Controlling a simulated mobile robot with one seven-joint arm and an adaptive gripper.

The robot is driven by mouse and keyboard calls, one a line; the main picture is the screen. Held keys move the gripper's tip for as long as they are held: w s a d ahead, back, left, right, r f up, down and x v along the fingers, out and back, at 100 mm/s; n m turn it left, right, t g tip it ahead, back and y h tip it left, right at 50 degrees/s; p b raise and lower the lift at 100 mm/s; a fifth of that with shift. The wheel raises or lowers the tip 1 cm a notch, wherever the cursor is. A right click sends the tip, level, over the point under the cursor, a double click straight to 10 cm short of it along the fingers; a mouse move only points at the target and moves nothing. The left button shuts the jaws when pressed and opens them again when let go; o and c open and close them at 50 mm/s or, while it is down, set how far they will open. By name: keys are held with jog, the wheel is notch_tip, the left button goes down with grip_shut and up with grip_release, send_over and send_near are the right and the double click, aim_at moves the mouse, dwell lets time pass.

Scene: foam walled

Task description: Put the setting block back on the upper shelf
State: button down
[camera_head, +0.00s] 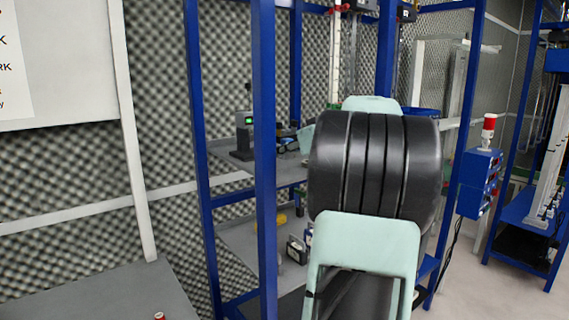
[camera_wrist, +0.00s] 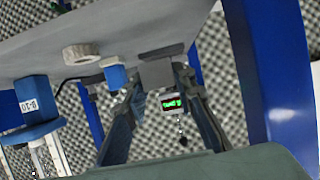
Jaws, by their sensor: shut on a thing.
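In the wrist view my gripper (camera_wrist: 159,73) has its two dark fingers closed on a grey block (camera_wrist: 156,72), which I take for the setting block. The block is at the grey surface of the upper shelf (camera_wrist: 190,25); I cannot tell whether it touches it. In the head view the upper shelf (camera_head: 225,158) is in the blue rack, behind a post. There my gripper (camera_head: 284,141) is small and dark over the shelf, partly hidden by my arm, and the block cannot be made out.
A round knurled part (camera_wrist: 81,54) and a small blue block (camera_wrist: 115,76) are left of my fingers. A device with a green display (camera_wrist: 172,102) is near the right finger. Blue rack posts (camera_head: 264,150) stand close. The lower shelf (camera_head: 243,238) holds several small items.

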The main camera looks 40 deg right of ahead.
aim_at(284, 172)
jog(key=f, duration=0.1)
jog(key=w+f, duration=0.1)
jog(key=f, duration=0.1)
jog(key=shift+a, duration=0.1)
jog(key=shift+s+f, duration=0.1)
jog(key=shift+f, duration=0.35)
jog(key=c, duration=1.6)
grip_release()
jog(key=shift+f, duration=0.1)
jog(key=b+v, duration=0.2)
jog(key=v, duration=1)
